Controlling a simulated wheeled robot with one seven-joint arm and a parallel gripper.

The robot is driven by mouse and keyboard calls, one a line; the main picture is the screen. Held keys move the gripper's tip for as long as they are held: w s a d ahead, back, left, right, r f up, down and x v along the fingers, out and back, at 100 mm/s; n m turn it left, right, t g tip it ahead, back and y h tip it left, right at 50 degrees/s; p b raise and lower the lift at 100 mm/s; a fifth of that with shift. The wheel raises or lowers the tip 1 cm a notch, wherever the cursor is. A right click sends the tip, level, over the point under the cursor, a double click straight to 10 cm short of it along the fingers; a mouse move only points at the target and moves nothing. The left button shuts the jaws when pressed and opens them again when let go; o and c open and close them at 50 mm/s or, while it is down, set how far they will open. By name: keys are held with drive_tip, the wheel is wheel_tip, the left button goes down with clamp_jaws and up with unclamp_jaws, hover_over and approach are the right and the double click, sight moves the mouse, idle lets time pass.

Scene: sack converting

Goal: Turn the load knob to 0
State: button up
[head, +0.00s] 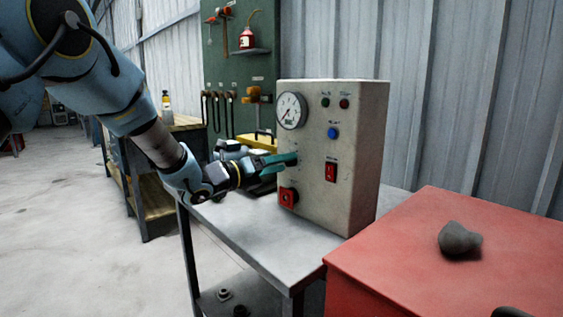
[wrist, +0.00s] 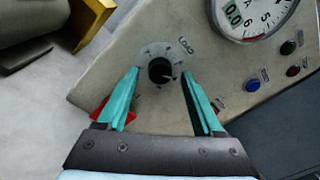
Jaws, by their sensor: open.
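The load knob (wrist: 161,70) is a round black knob with a pale pointer mark, set on a light dial with tick marks and lettering on the beige control box (head: 350,150). In the wrist view its pointer is toward the lower right; the numbers are too small to read. My gripper (wrist: 160,92) is open, its teal fingers on either side of the knob in that view, with gaps to it. In the head view my gripper (head: 294,158) reaches the front of the box from the left, and its fingers hide the knob.
The box also carries a gauge (head: 291,110), a blue button (head: 333,133), a red rocker switch (head: 331,172) and a red switch (head: 288,197) low on the panel. It stands on a grey table (head: 270,240). A red cabinet (head: 450,270) with a dark lump (head: 459,238) is at right.

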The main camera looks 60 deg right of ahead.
drive_tip(key=shift+s+d, duration=0.1)
drive_tip(key=shift+d, duration=0.1)
clamp_jaws()
idle(0.5)
